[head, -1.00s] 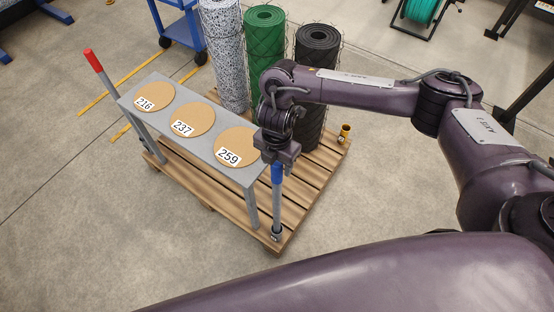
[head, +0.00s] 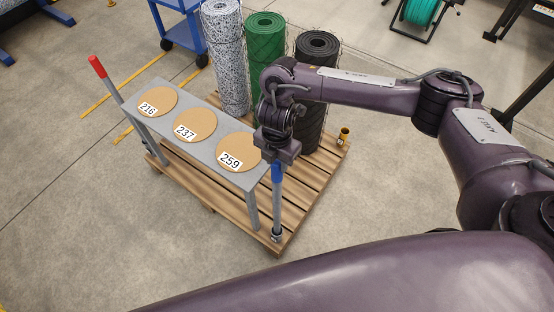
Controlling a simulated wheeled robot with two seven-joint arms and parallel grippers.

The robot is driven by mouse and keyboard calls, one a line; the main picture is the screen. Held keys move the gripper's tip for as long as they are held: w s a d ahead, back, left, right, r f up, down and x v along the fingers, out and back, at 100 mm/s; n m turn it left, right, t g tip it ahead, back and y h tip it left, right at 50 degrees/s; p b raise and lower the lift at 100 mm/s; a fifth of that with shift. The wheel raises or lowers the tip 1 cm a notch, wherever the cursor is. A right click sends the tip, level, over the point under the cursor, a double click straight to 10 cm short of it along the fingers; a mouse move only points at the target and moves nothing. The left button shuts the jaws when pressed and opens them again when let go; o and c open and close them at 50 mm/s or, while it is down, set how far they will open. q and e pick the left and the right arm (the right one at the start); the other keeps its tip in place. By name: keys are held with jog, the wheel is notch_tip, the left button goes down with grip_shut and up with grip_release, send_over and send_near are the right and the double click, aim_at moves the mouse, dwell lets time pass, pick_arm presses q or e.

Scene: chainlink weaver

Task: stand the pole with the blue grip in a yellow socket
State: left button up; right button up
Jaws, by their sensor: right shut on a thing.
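The pole with the blue grip (head: 277,207) stands upright at the near right corner of the pallet. Its foot is at a small dark fitting (head: 277,236) on the pallet. My right gripper (head: 279,160) is shut on the top of the blue grip, from above. My left gripper is not in view.
A grey rack (head: 215,149) with three numbered brown discs stands on the wooden pallet (head: 297,204). A red-gripped pole (head: 113,90) leans at its left end. White, green (head: 264,60) and black rolls stand behind. The floor in front is clear.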

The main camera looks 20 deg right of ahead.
notch_tip(320, 180, up, 13)
jog(key=p, duration=1.1)
dwell(0.4)
